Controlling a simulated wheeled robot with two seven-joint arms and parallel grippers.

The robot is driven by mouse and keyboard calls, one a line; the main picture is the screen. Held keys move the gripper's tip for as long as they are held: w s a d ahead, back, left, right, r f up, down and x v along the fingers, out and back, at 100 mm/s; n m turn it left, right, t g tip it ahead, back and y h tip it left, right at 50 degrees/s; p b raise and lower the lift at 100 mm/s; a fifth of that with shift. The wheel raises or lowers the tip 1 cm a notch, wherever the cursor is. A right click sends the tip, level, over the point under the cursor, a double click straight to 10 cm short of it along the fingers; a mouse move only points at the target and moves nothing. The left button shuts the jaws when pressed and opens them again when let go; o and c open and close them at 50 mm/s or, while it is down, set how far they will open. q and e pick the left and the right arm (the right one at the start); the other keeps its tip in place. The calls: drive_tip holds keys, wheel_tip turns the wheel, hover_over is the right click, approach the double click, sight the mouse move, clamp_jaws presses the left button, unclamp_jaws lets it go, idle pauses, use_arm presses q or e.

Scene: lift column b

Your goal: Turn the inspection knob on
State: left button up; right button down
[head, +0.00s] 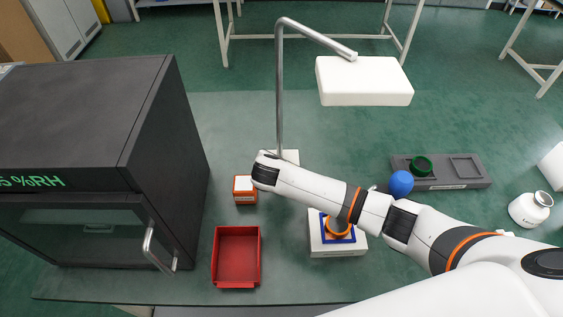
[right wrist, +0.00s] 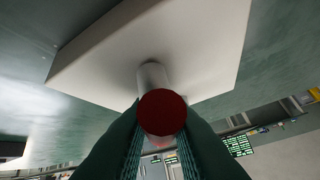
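A round red knob (right wrist: 162,112) on a short pale shaft (right wrist: 152,77) stands out from a white panel (right wrist: 200,50) in the right wrist view. My right gripper (right wrist: 162,128) has one dark green finger on each side of the knob. No gap shows between the fingers and the knob's edges. In the head view a white lamp head (head: 365,80) hangs from a grey bent pole (head: 280,90). My right arm crosses the bench from the right, but its gripper and the red knob cannot be made out there. My left gripper is not in view.
A dark chamber (head: 80,110) with a door handle fills the left. A red tray (head: 237,258), an orange box (head: 244,196) and a white block (head: 338,248) stand near my arm. A grey holder (head: 440,180), a blue ball (head: 401,183) and a white bottle (head: 528,210) are right.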

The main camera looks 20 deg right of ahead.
drive_tip(key=shift+r+m+p, duration=0.1)
drive_tip(key=shift+m+p, duration=0.2)
drive_tip(key=shift+p, duration=0.1)
drive_tip(key=shift+s+m+g+h+p, duration=0.1)
drive_tip(key=shift+m+g+h+p, duration=0.5)
drive_tip(key=shift+m+h+p, duration=0.25)
drive_tip(key=shift+m+g+h, duration=0.45)
drive_tip(key=shift+m+g, duration=0.15)
drive_tip(key=shift+m, duration=0.55)
drive_tip(key=shift+s+m+g+h, duration=0.1)
drive_tip(key=shift+m+g+h, duration=0.3)
drive_tip(key=shift+m+g, duration=0.4)
drive_tip(key=shift+d+m, duration=0.1)
drive_tip(key=shift+m, duration=0.3)
drive_tip(key=c, duration=1.4)
unclamp_jaws()
drive_tip(key=shift+o, duration=0.2)
